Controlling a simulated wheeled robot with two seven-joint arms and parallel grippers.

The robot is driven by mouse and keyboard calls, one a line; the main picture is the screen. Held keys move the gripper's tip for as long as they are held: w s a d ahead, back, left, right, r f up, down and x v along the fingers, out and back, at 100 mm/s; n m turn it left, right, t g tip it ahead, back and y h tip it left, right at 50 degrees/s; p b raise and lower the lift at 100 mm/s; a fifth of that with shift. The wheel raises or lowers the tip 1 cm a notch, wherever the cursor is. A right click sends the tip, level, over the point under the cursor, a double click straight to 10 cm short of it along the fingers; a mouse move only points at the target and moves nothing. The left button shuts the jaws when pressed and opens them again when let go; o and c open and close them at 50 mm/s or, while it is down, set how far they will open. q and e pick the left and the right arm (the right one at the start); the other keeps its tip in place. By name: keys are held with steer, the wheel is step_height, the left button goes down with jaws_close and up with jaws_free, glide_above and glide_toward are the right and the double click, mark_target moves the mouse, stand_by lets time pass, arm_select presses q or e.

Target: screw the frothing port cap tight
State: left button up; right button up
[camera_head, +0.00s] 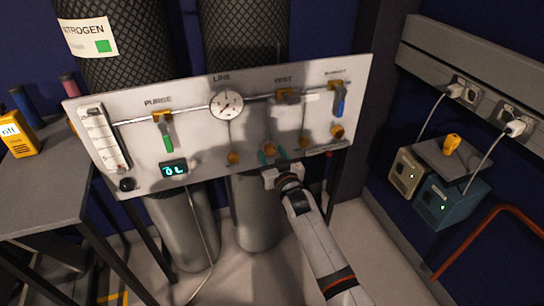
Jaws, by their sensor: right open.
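The grey panel (195,140) carries several small brass caps or ports along its lower edge. One brass cap (270,149) sits between the teal fingertips of my right gripper (272,155), which is open at the panel's lower edge. The gripper partly hides this cap, and I cannot tell whether the fingers touch it. Other brass pieces are a left one (233,157), a right one (304,143) and a far-right one (337,130). The small labels there are too small to read, so I cannot tell which is the frothing port cap. My left gripper is not in view.
The panel has a gauge (227,104), a green-handled purge valve (165,131), a blue-handled valve (339,100) and a lit display (174,168). Tall cylinders (243,40) stand behind it. A grey table (45,190) is at left. Two boxes with plugged-in cables, one teal (452,203), are at right.

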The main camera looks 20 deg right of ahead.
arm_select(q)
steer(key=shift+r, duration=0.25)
arm_select(e)
steer(key=shift+w, duration=0.3)
steer(key=c, duration=1)
steer(key=m+p, duration=0.2)
steer(key=m, duration=0.2)
steer(key=shift+m+p, duration=0.35)
steer(key=shift+m, duration=0.05)
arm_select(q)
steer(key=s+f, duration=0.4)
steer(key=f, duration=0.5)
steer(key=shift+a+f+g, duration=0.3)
arm_select(e)
steer(key=shift+m, duration=0.7)
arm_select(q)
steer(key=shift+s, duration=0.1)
arm_select(e)
steer(key=o, duration=1)
